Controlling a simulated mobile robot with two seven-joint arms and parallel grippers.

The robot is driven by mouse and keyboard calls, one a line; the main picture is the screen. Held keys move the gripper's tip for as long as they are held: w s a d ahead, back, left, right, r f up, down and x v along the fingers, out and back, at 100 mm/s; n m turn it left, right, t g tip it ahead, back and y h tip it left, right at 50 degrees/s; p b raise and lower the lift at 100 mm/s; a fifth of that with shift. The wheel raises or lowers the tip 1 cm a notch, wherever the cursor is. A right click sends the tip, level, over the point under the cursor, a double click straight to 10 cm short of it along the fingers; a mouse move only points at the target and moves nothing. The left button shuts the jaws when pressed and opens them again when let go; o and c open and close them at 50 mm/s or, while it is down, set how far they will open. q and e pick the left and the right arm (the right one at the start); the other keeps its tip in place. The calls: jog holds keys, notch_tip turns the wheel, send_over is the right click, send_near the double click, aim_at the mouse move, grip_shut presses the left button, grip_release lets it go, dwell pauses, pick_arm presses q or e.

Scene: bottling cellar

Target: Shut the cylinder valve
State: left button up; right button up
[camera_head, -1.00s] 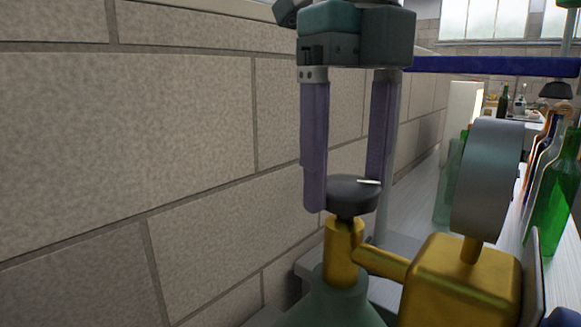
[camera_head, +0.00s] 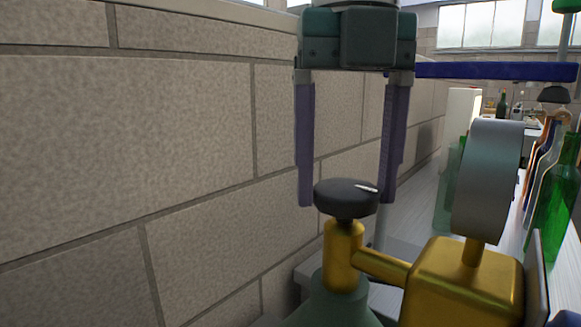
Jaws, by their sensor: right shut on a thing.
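The cylinder valve has a dark round handwheel (camera_head: 345,200) with a white mark on its top. It sits on a brass valve stem (camera_head: 343,255) above the green-grey shoulder of the gas cylinder (camera_head: 335,307). My right gripper (camera_head: 347,203) comes down from above, with one purple finger on each side of the handwheel. It is shut on the handwheel, with the fingertips about level with it. My left gripper is not in view.
A brass regulator block (camera_head: 463,280) with a round grey gauge (camera_head: 487,190) joins the valve on the right. Green bottles (camera_head: 558,200) stand on the bench behind. A stone block wall (camera_head: 130,150) fills the left. A blue bar (camera_head: 495,70) crosses at upper right.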

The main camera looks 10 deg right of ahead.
aim_at(348, 184)
jog(key=o, duration=1.1)
jog(key=shift+c, duration=0.2)
notch_tip(348, 184, up, 10)
jog(key=p, duration=0.8)
jog(key=shift+s, duration=0.1)
